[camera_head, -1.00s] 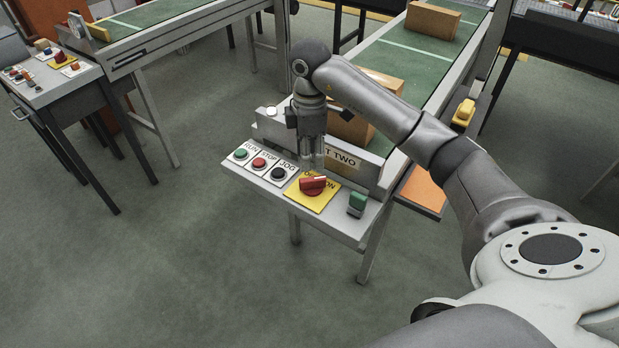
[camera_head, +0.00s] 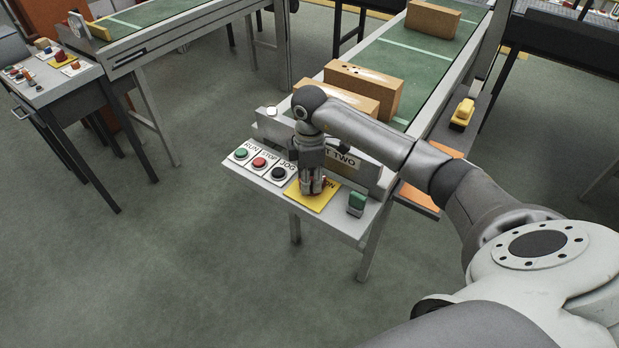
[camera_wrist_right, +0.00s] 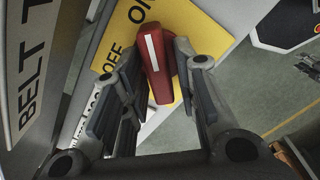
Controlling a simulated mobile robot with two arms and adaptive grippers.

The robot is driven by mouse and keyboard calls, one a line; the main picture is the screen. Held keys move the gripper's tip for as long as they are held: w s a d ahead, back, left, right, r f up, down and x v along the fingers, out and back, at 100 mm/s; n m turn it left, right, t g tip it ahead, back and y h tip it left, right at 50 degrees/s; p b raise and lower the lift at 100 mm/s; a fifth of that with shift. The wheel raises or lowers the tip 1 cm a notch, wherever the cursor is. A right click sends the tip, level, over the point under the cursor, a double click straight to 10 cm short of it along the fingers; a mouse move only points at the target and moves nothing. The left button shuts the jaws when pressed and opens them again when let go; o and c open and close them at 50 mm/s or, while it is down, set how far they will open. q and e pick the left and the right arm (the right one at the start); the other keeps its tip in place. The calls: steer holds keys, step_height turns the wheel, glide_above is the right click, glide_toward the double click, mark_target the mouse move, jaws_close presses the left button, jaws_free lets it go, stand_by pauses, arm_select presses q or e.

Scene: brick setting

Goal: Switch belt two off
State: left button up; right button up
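The belt two panel (camera_head: 333,226) is a grey shelf at the near end of a conveyor. Its red rotary knob (camera_wrist_right: 157,66) has a white stripe and sits on a yellow plate (camera_head: 322,203) marked OFF and ON. In the right wrist view the stripe runs nearly up and down, and OFF lies left of the knob. My right gripper (camera_head: 311,188) points down over the plate and hides the knob in the head view. My left gripper is not in view.
Green RUN (camera_head: 241,154), red STOP (camera_head: 259,162) and black JOG (camera_head: 278,173) buttons sit left of the plate. Cardboard boxes (camera_head: 372,88) lie on the belt behind. Another panel (camera_head: 57,84) stands far left.

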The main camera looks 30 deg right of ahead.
jaws_close()
steer(key=shift+n, duration=0.3)
steer(key=n, duration=0.3)
steer(key=shift+s+n, duration=0.1)
steer(key=shift+n, duration=0.3)
steer(key=n+b, duration=0.1)
steer(key=n, duration=0.2)
steer(key=shift+s+n, duration=0.1)
steer(key=shift+n, duration=0.2)
steer(key=n+b, duration=0.2)
steer(key=n, duration=0.3)
steer(key=shift+s, duration=0.15)
steer(key=shift+s+d+n+b, duration=0.15)
steer(key=shift+n+b, duration=0.5)
steer(key=shift+n, duration=1.75)
